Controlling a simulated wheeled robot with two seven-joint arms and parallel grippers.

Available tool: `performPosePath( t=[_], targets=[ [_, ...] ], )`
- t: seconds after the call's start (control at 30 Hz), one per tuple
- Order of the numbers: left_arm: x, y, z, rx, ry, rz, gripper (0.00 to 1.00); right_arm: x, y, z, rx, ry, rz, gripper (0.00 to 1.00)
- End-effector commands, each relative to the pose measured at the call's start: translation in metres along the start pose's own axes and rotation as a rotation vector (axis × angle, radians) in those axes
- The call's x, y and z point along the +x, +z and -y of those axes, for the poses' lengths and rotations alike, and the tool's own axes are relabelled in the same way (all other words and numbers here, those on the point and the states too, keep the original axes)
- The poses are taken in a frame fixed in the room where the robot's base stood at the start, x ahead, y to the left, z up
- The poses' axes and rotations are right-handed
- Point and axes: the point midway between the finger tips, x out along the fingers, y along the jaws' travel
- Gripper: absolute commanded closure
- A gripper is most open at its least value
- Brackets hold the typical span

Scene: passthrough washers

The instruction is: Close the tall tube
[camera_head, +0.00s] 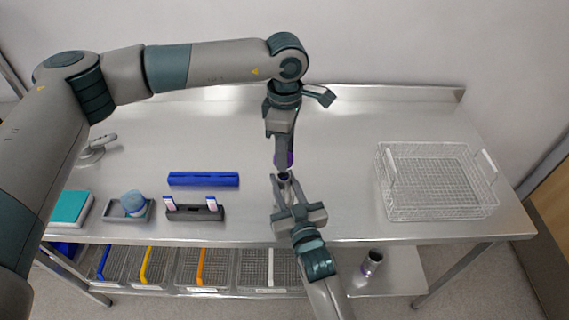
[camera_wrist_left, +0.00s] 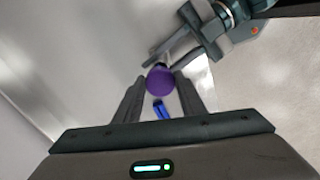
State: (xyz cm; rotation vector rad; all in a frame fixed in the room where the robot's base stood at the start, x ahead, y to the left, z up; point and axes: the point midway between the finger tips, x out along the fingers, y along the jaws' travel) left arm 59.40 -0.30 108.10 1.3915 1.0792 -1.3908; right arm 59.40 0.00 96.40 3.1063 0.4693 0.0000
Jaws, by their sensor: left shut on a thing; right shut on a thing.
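My left gripper (camera_head: 284,164) comes down from above over the middle of the table and is shut on a purple cap (camera_head: 290,159). In the left wrist view the round purple cap (camera_wrist_left: 160,80) shows between the left fingertips. My right gripper (camera_head: 284,178) comes up from the front, with its fingertips just below the left ones. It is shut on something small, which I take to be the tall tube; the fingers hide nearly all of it. I cannot tell whether cap and tube touch.
A wire basket (camera_head: 387,202) stands at the right.

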Motion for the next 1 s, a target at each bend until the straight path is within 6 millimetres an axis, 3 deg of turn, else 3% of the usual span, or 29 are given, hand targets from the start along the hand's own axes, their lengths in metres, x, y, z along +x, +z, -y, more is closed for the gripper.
performPosePath(
  t=[0.3, 1.0],
  targets=[
    [0.032, 0.002, 0.001, 0.0, -0.001, 0.0, 0.84, 0.0, 0.0, 0.0, 0.0, 0.0, 0.0, 1.0],
    [0.034, 0.002, 0.001, 0.001, -0.001, 0.0, 0.84, 0.0, 0.0, 0.0, 0.0, 0.0, 0.001, 1.0]
  ],
)
